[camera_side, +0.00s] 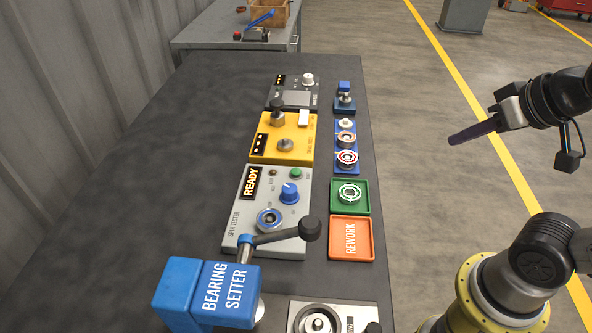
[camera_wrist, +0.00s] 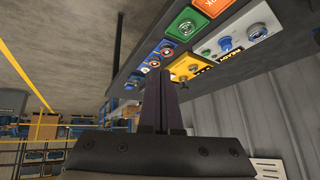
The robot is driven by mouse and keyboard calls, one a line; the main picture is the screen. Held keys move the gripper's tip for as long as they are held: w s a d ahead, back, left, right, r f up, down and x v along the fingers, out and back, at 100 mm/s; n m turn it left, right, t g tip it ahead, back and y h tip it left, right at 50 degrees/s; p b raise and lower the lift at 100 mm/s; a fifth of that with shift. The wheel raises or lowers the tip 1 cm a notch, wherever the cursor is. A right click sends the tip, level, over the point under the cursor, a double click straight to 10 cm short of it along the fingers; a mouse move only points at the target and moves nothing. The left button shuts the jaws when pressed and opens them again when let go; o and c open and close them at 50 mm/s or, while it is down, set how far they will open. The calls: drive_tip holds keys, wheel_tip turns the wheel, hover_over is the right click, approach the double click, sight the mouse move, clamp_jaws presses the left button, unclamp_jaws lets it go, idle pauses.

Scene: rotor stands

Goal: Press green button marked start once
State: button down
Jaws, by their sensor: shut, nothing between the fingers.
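The green start button (camera_side: 295,173) is a small round button at the upper right of the grey spin tester (camera_side: 236,213). The tester's display reads READY, and a blue knob (camera_side: 289,193) sits below the button. A bearing-like ring (camera_side: 269,219) sits in its lower part. My gripper (camera_side: 452,140) is shut and empty, held in the air to the right of the bench and well apart from the button.
A yellow device (camera_side: 270,150) and a dark device (camera_side: 277,97) stand beyond the tester. A blue bearing setter (camera_side: 185,290) with a black-knobbed lever (camera_side: 310,228) stands in front. Green (camera_side: 335,208) and orange REWORK (camera_side: 350,252) trays lie to the right. The bench's left side is clear.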

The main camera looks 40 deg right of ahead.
drive_tip(key=w+d+r+m+t+h, duration=0.1)
drive_tip(key=w+d+r+m+t, duration=0.2)
drive_tip(key=w+r, duration=0.45)
drive_tip(key=n+g+y, duration=0.2)
drive_tip(key=y, duration=0.3)
hover_over(300, 173)
wheel_tip(300, 173, down, 16)
drive_tip(key=shift+r, duration=0.2)
drive_tip(key=shift+f, duration=4.35)
drive_tip(key=shift+f, duration=0.1)
